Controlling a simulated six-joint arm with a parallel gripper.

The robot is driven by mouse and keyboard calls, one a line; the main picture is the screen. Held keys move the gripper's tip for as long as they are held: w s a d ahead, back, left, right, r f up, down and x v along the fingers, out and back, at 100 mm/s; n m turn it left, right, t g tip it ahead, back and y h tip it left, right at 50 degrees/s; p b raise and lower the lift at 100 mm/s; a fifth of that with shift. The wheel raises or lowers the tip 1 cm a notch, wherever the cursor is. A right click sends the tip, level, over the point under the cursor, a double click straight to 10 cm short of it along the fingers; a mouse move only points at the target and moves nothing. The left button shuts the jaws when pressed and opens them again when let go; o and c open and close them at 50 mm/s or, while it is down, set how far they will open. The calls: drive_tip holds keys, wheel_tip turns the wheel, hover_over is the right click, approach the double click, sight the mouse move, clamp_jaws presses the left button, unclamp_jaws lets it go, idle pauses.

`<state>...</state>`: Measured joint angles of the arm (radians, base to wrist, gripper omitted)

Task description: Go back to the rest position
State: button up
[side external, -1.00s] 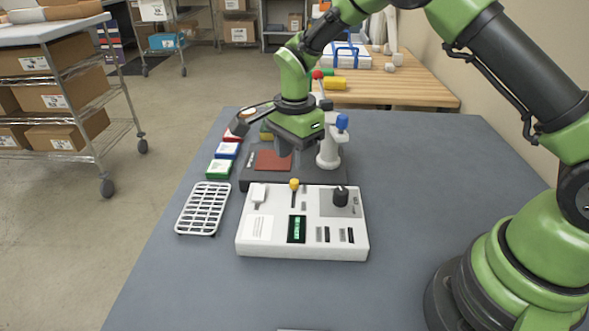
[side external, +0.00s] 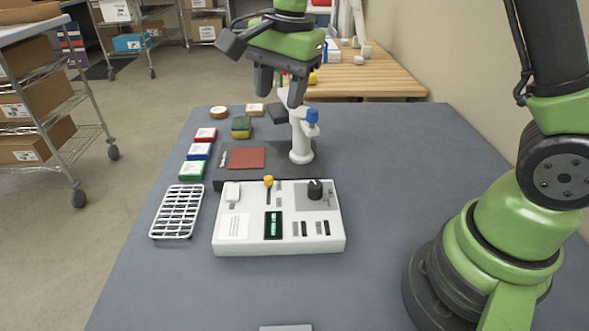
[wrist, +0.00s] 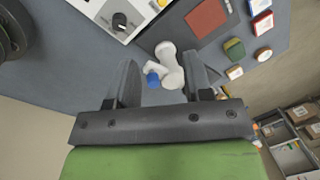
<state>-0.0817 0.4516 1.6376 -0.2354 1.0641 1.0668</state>
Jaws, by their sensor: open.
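My gripper (side external: 279,88) is open and empty, pointing down, raised above the dark press base with its red-brown pad (side external: 246,158). In the side view it overlaps the top of the white press column (side external: 301,140) with its blue knob (side external: 312,116). In the wrist view my gripper (wrist: 165,78) shows both fingers spread apart, with the white column (wrist: 168,60) and blue knob (wrist: 152,80) seen between them, below. Nothing is held.
A white control box (side external: 278,243) with a yellow-topped lever and black dial stands in front of the press. A white rack (side external: 177,212) and several small coloured blocks (side external: 197,151) lie on the left.

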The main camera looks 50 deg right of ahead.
drive_tip(key=s+r+n+t, duration=0.2)
drive_tip(key=s+r+n, duration=0.2)
drive_tip(key=s, duration=0.6)
drive_tip(key=s+r+n+t+y, duration=0.1)
drive_tip(key=s+r+n+t, duration=0.2)
drive_tip(key=s+n, duration=0.3)
drive_tip(key=s+r, duration=0.1)
drive_tip(key=s, duration=0.3)
drive_tip(key=shift+d+r+n+t, duration=0.15)
drive_tip(key=shift+d+n+t, duration=0.15)
drive_tip(key=shift+d+n, duration=0.1)
